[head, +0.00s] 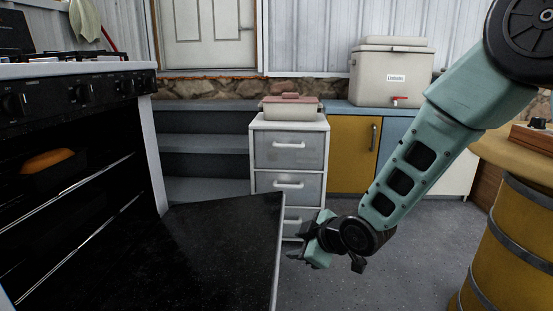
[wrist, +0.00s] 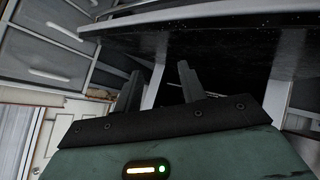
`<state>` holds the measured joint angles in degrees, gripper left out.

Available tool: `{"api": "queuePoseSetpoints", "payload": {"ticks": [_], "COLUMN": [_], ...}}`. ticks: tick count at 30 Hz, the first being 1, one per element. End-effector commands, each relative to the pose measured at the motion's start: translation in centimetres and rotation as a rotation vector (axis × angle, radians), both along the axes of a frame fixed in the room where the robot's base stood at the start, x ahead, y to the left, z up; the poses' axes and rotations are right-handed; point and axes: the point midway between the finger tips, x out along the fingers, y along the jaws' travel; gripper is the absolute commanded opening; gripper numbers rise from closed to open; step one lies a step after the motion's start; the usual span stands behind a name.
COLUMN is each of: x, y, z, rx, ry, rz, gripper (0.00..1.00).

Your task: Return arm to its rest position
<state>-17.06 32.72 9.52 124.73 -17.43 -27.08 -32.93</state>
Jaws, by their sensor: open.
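My gripper (head: 300,250) is at the end of my green arm, low in the head view. It is beside the right edge of the lowered oven door (head: 215,250), in front of the grey drawer unit (head: 290,150). In the wrist view my gripper (wrist: 158,85) shows two dark fingers standing apart with nothing between them. The dark oven door (wrist: 220,38) lies just beyond the fingers there. I cannot tell whether the gripper touches the door.
The stove (head: 75,95) stands open at the left, with a loaf in a dark pan (head: 50,165) on its rack. A yellow barrel (head: 515,240) stands at the right. A beige cooler (head: 392,75) sits on the back counter. Grey floor (head: 410,260) is clear between door and barrel.

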Motion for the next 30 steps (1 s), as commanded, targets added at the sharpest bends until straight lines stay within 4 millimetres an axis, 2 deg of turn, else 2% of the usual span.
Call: {"api": "queuePoseSetpoints", "payload": {"ticks": [1, 5, 9, 15, 21, 30], "x": [-2.2, -8.7, -16.3, -25.2, -32.4, -31.8], "y": [-0.1, -1.2, -3.1, -6.2, -9.2, -8.9], "z": [2.7, 6.0, 9.1, 12.1, 14.6, 21.1], "rx": [-0.009, -0.048, -0.107, -0.196, -0.283, -0.279], "ry": [0.073, 0.290, 0.499, 0.710, 0.853, 0.849], "rz": [-0.037, -0.157, -0.290, -0.450, -0.585, -0.577], "gripper": [0.41, 0.41, 0.41, 0.41, 0.41, 0.41]}}
